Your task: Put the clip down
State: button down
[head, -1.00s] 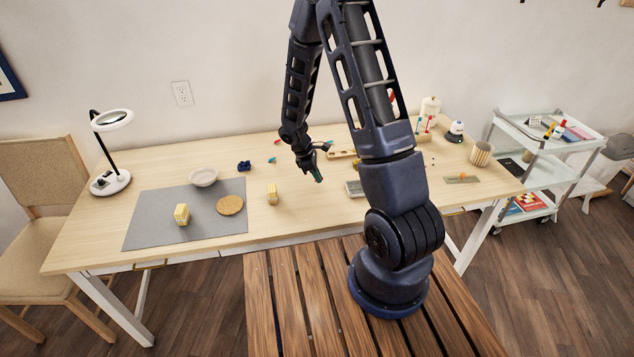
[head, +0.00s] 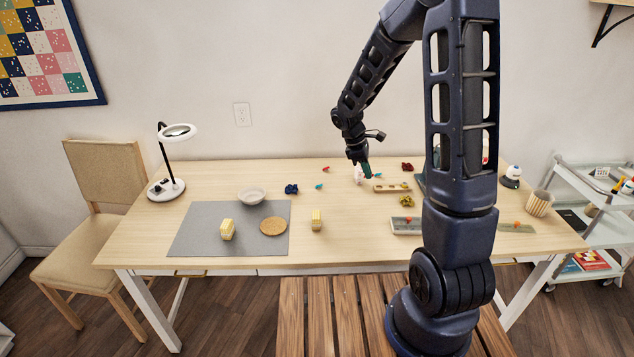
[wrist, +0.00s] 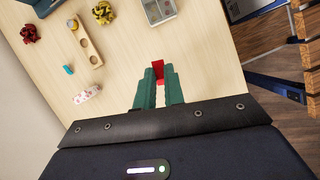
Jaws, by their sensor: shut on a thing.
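My gripper (head: 364,168) is over the back middle of the table, in front of the wall. In the wrist view its green fingers (wrist: 159,88) are shut on a small red clip (wrist: 158,69), which shows between the fingertips. The wooden table top (wrist: 120,65) lies below, and I cannot tell how high the clip is above it. The clip in the gripper is hidden in the head view. Other small red and teal pieces lie on the table, one red (head: 326,169) and one teal (head: 319,186).
A wooden block with holes (wrist: 87,43), a yellow bundle (wrist: 103,12), a dark red bundle (wrist: 30,34) and a clear-lidded box (wrist: 158,10) lie near the gripper. A grey mat (head: 200,225) is at left.

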jog(key=w+a, duration=0.6)
jog(key=a, duration=0.2)
jog(key=r+n+t, duration=0.1)
jog(key=r+n, duration=0.1)
jog(key=n, duration=0.1)
send_over(256, 198)
notch_tip(256, 198, down, 20)
jog(key=shift+s+d+r, duration=0.1)
jog(key=shift+s, duration=0.05)
jog(key=shift+f, duration=0.3)
jog(key=c, duration=1.5)
grip_release()
jog(key=v, duration=1.2)
jog(key=shift+r, duration=0.3)
